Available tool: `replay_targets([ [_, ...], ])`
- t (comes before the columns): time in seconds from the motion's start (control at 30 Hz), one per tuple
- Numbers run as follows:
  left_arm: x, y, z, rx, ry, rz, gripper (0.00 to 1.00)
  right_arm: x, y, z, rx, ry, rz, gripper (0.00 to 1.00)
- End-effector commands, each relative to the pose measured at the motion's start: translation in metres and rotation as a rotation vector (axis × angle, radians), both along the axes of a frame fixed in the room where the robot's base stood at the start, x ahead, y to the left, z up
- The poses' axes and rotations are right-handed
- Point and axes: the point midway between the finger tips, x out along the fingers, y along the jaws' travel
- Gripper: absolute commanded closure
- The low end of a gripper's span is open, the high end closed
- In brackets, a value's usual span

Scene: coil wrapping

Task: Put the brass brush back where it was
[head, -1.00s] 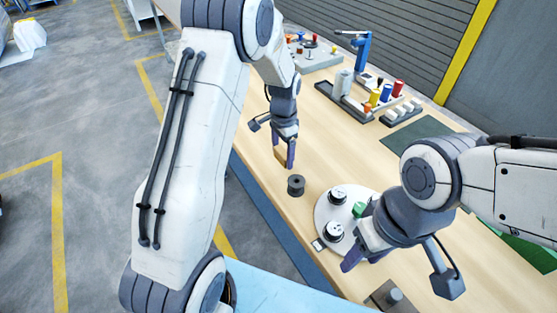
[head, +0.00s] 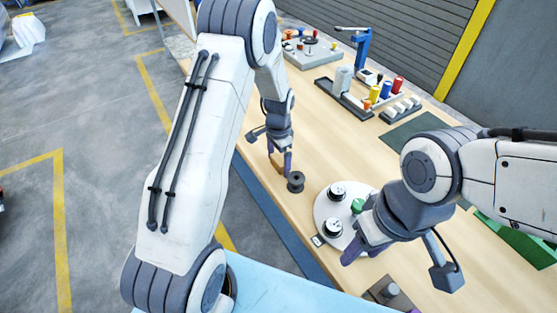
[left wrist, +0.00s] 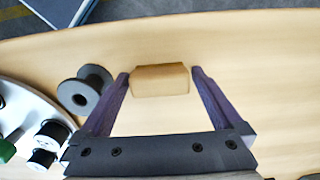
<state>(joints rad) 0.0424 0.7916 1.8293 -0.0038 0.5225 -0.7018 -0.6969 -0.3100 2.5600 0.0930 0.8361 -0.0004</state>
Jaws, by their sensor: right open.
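A plain tan block, apparently the brass brush, shows in the left wrist view (left wrist: 160,80) between the fingertips, and in the head view (head: 277,161). No bristles are visible, and I cannot tell how high it is above the table. The block is beside a dark spool. My right gripper (head: 362,248) is open over the near edge of the white round plate, and its fingers are partly hidden by its own body.
The dark spool (head: 295,182) stands close to the left gripper. The white round plate (head: 322,208) carries black-and-white pieces and a green piece. A grey rack (head: 345,101) with coloured spools stands farther back. Bare wood lies between the rack and the plate.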

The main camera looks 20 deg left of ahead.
Motion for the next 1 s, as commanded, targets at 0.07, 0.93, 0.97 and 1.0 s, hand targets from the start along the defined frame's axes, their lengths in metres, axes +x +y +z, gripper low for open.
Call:
replay_targets([
  [0.07, 0.000, 0.000, 0.000, 0.000, 0.000, 0.000, 0.00, 0.000, 0.000, 0.000, 0.000, 0.000, 0.000, 0.50],
  [0.93, 0.001, 0.000, 0.120, 0.000, -0.001, 0.000, 0.00, 0.000, 0.000, -0.020, 0.000, 0.000, 0.000, 0.50],
  [0.97, 0.001, 0.000, 0.121, 0.000, -0.001, 0.000, 0.00, 0.000, 0.000, -0.020, 0.000, 0.000, 0.000, 0.50],
  [1.0, 0.001, 0.000, 0.123, 0.000, -0.001, 0.000, 0.00, 0.000, 0.000, -0.020, 0.000, 0.000, 0.000, 0.50],
])
